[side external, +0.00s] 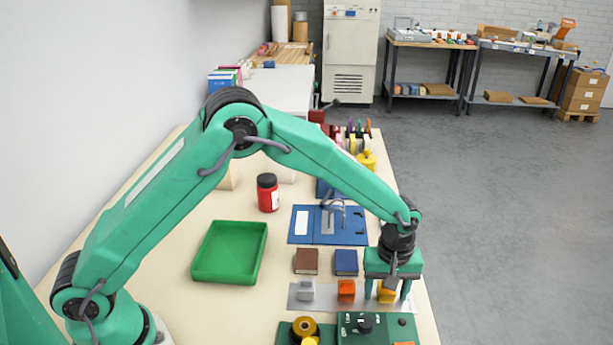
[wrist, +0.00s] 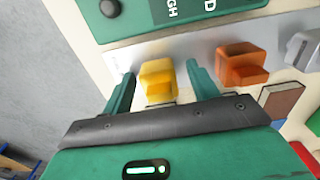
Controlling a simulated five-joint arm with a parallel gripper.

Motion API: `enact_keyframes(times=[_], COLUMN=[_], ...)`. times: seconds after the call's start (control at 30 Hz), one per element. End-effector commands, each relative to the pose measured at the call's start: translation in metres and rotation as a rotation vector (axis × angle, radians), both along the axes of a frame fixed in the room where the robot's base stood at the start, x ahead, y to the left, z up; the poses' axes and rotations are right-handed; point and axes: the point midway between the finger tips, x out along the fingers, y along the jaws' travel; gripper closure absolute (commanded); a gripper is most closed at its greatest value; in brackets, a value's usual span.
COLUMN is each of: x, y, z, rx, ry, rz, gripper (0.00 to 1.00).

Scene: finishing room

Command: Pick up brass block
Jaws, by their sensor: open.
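The brass block (side external: 387,295) is a yellow-gold block on a grey metal strip (side external: 325,304) near the table's right edge. In the wrist view the brass block (wrist: 158,82) shows between my two green fingers. My gripper (side external: 387,288) points down over it, one finger to each side. My gripper (wrist: 160,75) is open, with gaps visible between the fingers and the block. Part of the block is hidden by my gripper in the side view.
An orange block (side external: 346,290) and a silver block (side external: 305,290) stand in line on the strip. Brown (side external: 306,261) and blue (side external: 346,262) blocks lie behind. A green panel (side external: 375,330) is in front. A green tray (side external: 230,252) stands left.

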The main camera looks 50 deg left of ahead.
Motion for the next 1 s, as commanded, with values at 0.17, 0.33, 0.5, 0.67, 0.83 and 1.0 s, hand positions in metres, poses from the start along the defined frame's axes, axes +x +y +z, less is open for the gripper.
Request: enact_keyframes(times=[0.17, 0.33, 0.5, 0.67, 0.83, 1.0], x=[0.0, 0.0, 0.0, 0.0, 0.001, 0.001], y=[0.0, 0.0, 0.0, 0.0, 0.0, 0.0], z=[0.0, 0.0, 0.001, 0.001, 0.007, 0.022], rx=[0.0, 0.0, -0.001, -0.001, -0.001, -0.001], ry=[0.0, 0.0, -0.002, -0.002, -0.003, -0.004], rz=[0.0, 0.0, 0.0, 0.0, 0.0, 0.0], gripper=[0.47, 0.8, 0.96, 0.96, 0.96, 0.96])
